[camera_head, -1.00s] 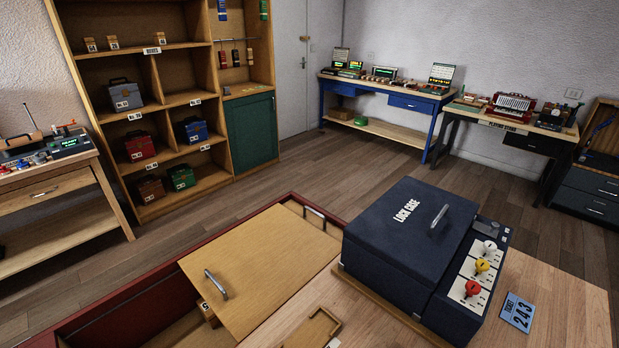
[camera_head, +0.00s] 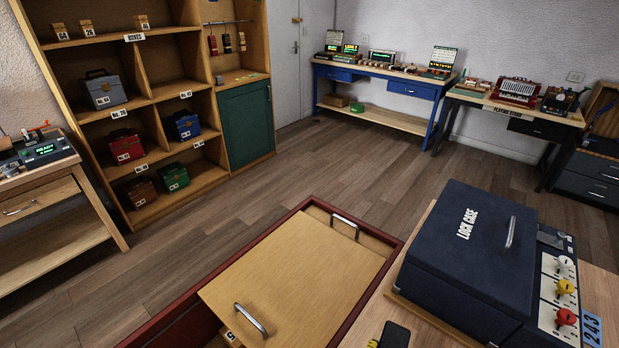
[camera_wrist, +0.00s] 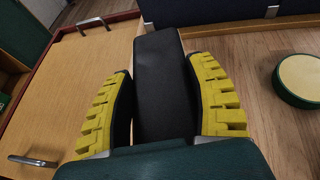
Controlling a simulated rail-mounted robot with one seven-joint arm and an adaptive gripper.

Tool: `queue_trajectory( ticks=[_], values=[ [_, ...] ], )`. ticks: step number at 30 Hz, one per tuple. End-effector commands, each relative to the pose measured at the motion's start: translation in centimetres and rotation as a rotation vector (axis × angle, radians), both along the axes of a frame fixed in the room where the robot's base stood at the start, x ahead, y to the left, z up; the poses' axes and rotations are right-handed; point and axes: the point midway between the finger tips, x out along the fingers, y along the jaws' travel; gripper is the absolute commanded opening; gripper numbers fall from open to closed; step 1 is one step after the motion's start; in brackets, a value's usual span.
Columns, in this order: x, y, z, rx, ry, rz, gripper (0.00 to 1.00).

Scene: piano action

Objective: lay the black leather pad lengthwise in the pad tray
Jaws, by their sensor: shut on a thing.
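The black leather pad (camera_wrist: 160,85) is a long dark block between the two yellow-ribbed fingers of my gripper (camera_wrist: 163,68) in the wrist view. The gripper is shut on it, and the pad's far end sticks out beyond the fingertips. In the head view, the pad's dark end (camera_head: 395,335) shows at the bottom edge, with a bit of yellow finger beside it. The pad is over or near the wooden worktop; its height cannot be told. I cannot make out the pad tray in the current views.
The blue lock case (camera_head: 465,245) stands on the worktop to the right. A round green-rimmed thing (camera_wrist: 302,80) sits right of the gripper in the wrist view.

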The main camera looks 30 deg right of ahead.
Motion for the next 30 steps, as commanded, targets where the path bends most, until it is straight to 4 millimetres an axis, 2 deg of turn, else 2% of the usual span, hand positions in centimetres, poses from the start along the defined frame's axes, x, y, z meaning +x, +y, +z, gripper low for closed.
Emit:
queue_trajectory(
  ticks=[1, 5, 9, 15, 18, 25, 27, 30],
  values=[
    [1.6, 1.8, 0.1, -0.001, -0.004, 0.055, 0.20],
    [5.2, 7.0, -0.2, -0.001, -0.002, 0.219, 0.20],
    [8.7, 13.8, -0.5, 0.000, -0.004, 0.443, 0.20],
    [11.4, 21.6, -0.6, 0.001, -0.006, 0.714, 0.20],
    [12.2, 24.6, -0.4, 0.003, -0.007, 0.842, 0.20],
    [13.1, 26.6, 0.1, 0.003, -0.008, 1.014, 0.20],
    [12.9, 26.4, 2.0, 0.001, -0.004, 1.007, 0.20],
    [12.7, 26.0, 3.6, -0.005, -0.005, 0.990, 0.20]
  ],
)
